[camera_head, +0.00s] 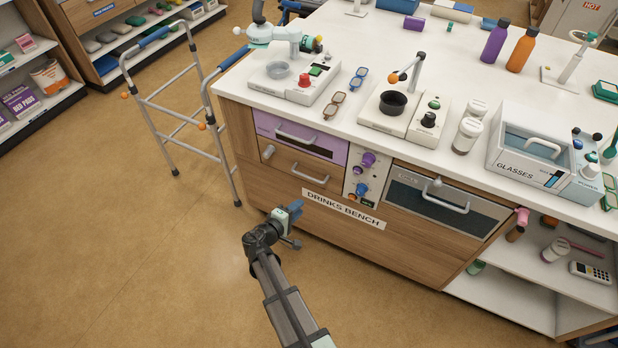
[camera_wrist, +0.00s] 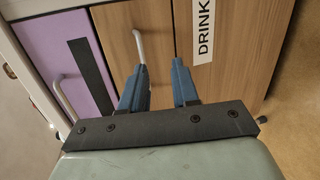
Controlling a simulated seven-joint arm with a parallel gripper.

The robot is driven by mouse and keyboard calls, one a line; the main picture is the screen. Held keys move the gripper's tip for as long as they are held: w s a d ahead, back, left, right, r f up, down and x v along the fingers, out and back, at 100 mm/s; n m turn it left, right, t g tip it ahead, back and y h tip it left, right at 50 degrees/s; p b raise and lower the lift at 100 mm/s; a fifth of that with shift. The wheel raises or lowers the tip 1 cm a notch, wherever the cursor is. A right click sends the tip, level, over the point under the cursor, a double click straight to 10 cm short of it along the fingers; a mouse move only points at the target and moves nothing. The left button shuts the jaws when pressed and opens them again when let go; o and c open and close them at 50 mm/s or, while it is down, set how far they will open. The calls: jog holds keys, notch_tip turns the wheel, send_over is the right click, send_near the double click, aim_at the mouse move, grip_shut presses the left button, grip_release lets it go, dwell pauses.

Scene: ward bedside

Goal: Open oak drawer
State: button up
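The oak drawer (camera_head: 290,165) is a wood-fronted drawer below the purple drawer in the drinks bench, and its front looks flush. Its pale bar handle (camera_head: 310,174) also shows in the wrist view (camera_wrist: 139,46). My gripper (camera_head: 296,208) is in front of the bench, below the oak drawer in the head view. In the wrist view its two blue fingers (camera_wrist: 159,66) stand apart with nothing between them. The handle lies just beyond the left fingertip, apart from it as far as I can tell. A small grey knob (camera_head: 268,152) sits at the drawer's left.
The purple drawer (camera_head: 325,150) with its own handle is directly above. A control panel with knobs (camera_head: 362,176) is on the right, and a "DRINKS BENCH" label (camera_head: 343,208) is below. A walking frame (camera_head: 189,108) stands at the left. The floor before the bench is clear.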

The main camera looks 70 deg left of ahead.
aim_at(309, 177)
jog(key=w+a, duration=0.2)
jog(key=a, duration=0.2)
jog(key=w+a+y, duration=0.1)
jog(key=w+a, duration=0.2)
jog(key=a, duration=0.1)
jog(key=w+a+y, duration=0.1)
jog(key=w+a, duration=0.2)
jog(key=a, duration=0.1)
jog(key=shift+w+a+f, duration=0.1)
jog(key=shift+w+f, duration=0.05)
jog(key=shift+f, duration=0.2)
jog(key=shift+c, duration=0.3)
grip_shut()
dwell(0.3)
